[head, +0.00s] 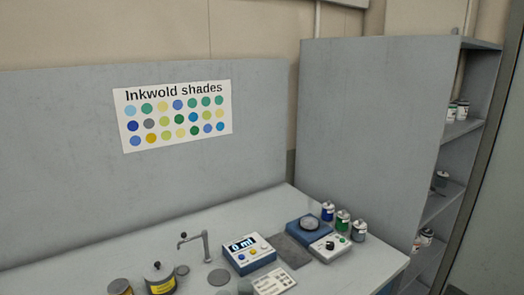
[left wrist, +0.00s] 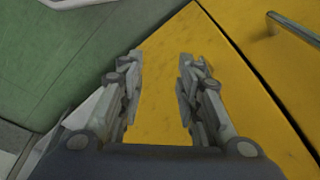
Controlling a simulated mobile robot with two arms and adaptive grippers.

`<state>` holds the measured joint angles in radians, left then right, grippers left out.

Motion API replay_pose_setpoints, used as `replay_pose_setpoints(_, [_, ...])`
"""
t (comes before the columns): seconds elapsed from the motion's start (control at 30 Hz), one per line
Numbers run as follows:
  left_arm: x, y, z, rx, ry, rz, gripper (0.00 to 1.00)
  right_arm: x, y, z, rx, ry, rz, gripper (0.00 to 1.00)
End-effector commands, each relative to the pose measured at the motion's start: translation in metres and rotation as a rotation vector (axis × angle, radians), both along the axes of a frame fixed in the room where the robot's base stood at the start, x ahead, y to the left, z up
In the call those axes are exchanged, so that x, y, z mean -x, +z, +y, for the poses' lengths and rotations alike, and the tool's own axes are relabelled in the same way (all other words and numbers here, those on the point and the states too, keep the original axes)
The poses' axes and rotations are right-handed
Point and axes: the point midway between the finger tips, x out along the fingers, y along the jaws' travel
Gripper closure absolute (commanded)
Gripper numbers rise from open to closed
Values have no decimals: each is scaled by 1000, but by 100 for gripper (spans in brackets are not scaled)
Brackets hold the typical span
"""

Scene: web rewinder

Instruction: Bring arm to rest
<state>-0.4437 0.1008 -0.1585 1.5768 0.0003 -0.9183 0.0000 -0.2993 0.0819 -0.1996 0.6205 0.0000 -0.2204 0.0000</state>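My left gripper (left wrist: 160,82) shows in the left wrist view with its two fingers apart and nothing between them. Behind the fingers is a yellow panel (left wrist: 160,110). I cannot tell how far the panel is from the fingertips. Neither of my arms shows in the head view, and my right gripper is in no view.
In the head view a grey bench (head: 110,258) carries a tap (head: 204,248), a dispenser reading "0 ml" (head: 248,254), a blue-based device (head: 308,229) and several small cans (head: 343,220). A shelf unit (head: 375,130) stands at right. A green floor (left wrist: 60,60) and metal handle (left wrist: 292,30) show at the wrist.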

Motion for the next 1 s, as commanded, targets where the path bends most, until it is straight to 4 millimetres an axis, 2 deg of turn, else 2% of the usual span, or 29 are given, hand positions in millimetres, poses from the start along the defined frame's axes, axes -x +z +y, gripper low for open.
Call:
replay_pose_setpoints(0.03, [11,-21,1,-3,-2,17,68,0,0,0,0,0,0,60])
replay_pose_setpoints(0.2, [49,-80,7,-6,-9,48,68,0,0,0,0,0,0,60])
replay_pose_setpoints(0.43, [114,-139,19,-12,-18,87,68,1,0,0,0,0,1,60])
replay_pose_setpoints(0.6, [153,-160,26,-15,-24,105,68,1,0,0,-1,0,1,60])
replay_pose_setpoints(0.7, [166,-166,29,-16,-26,109,68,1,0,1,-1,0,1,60])
replay_pose_setpoints(0.97, [173,-168,31,-17,-27,112,68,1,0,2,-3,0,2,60])
replay_pose_setpoints(1.0, [173,-168,31,-17,-27,112,68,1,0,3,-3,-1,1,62])
